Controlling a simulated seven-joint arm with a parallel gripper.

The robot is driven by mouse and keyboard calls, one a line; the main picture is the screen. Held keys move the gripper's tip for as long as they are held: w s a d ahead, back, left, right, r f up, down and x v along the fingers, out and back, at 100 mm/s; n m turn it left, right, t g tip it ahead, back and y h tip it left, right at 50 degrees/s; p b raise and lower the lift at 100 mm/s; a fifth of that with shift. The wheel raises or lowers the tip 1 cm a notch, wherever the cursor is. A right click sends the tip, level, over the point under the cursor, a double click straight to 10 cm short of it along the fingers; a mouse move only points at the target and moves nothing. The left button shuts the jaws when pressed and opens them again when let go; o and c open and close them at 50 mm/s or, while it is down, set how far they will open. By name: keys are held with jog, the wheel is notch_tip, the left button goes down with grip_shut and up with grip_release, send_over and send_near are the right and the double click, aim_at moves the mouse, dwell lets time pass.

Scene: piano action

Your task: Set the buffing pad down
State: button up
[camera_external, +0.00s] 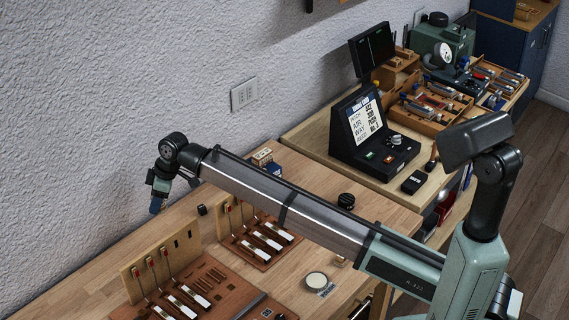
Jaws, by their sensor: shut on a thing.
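My gripper (158,193) is at the left end of my outstretched arm, held up in front of the wall and above the back of the wooden bench. It points down and is shut on a small dark blue thing, which I take to be the buffing pad (156,206). The pad is small in view and partly hidden by the fingers. It appears clear of the bench top. A round pale disc (316,280) with a dark rim lies on the bench at the front, beside a small printed label (327,290).
Two brown racks with upright backboards and white-tipped levers stand on the bench, one at the front left (165,285) and one mid-bench (255,235). A small black block (202,210) lies behind them. A black console (368,135) stands at right. Bare bench (85,277) shows at left.

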notch_tip(320, 180, up, 6)
jog(key=shift+f, duration=0.15)
jog(key=w+d+m+t, duration=0.1)
jog(key=w+d+m, duration=0.35)
jog(key=d, duration=1.15)
jog(key=w+d+m+t+h, duration=0.1)
jog(key=w+d+m, duration=0.1)
jog(key=w+d, duration=0.95)
jog(key=w+d+m+t, duration=0.1)
jog(key=w+d+m, duration=0.2)
jog(key=d, duration=1.7)
jog(key=shift+a+f, duration=0.2)
jog(key=shift+f, duration=3.65)
jog(key=shift+a+f, duration=0.15)
jog(key=shift+f, duration=3.7)
jog(key=shift+f, duration=0.2)
jog(key=o, duration=1)
jog(key=shift+r, duration=0.1)
